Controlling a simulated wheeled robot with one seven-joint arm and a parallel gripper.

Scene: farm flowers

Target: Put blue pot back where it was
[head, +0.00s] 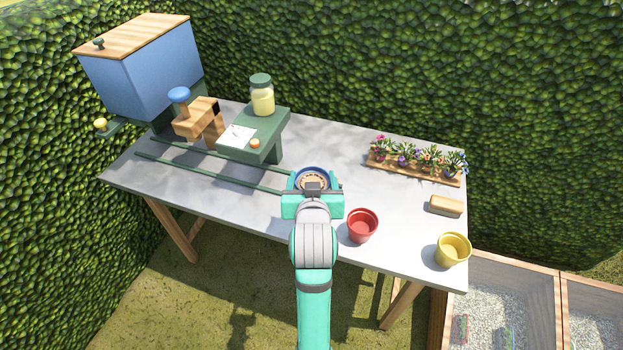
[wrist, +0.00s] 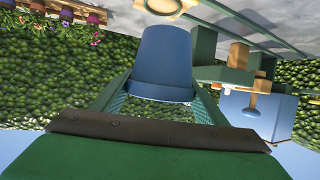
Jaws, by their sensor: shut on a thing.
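The blue pot (head: 313,171) is upright in my gripper (head: 313,188), near the middle of the table's front part. In the wrist view, which is upside down, the blue pot (wrist: 165,58) sits between the two fingers of my gripper (wrist: 163,92), with its wide rim towards the picture's bottom. My gripper is shut on it. Its inside shows brown and pale in the head view. A round wooden ring (wrist: 165,5) shows on the tabletop beyond the pot's base. I cannot tell how high the pot is above the table.
A red pot (head: 362,226) stands just right of my gripper. A yellow pot (head: 453,250) stands at the front right corner. A wooden block (head: 446,206) and a flower tray (head: 405,168) are at right. Green rails (head: 215,174) lead left to a machine with a blue hopper (head: 150,65).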

